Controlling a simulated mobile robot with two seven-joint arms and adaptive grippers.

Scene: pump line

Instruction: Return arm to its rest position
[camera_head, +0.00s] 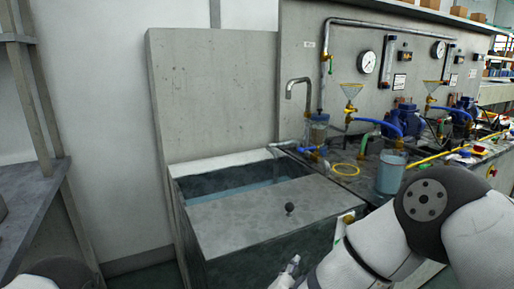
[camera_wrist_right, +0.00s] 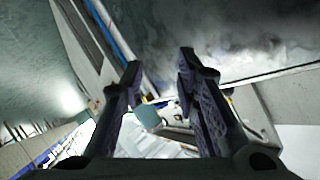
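My right arm (camera_head: 385,240) comes in from the lower right in the head view, bent in front of the sink and the bench edge. Its far end runs down toward the bottom edge, where only a small part near my right gripper shows; the fingers are not clear there. In the right wrist view, my right gripper (camera_wrist_right: 160,68) has its two dark fingers apart with nothing held between them. A dark rounded part of my left arm (camera_head: 60,272) shows at the bottom left of the head view. My left gripper is not in view.
A grey sink (camera_head: 262,262) with a partly covering lid (camera_head: 250,222) and water stands in front of me. A bench to its right bears a beaker (camera_head: 390,175), a yellow ring (camera_head: 345,170) and blue pumps (camera_head: 408,120). A table (camera_head: 28,205) stands at the left.

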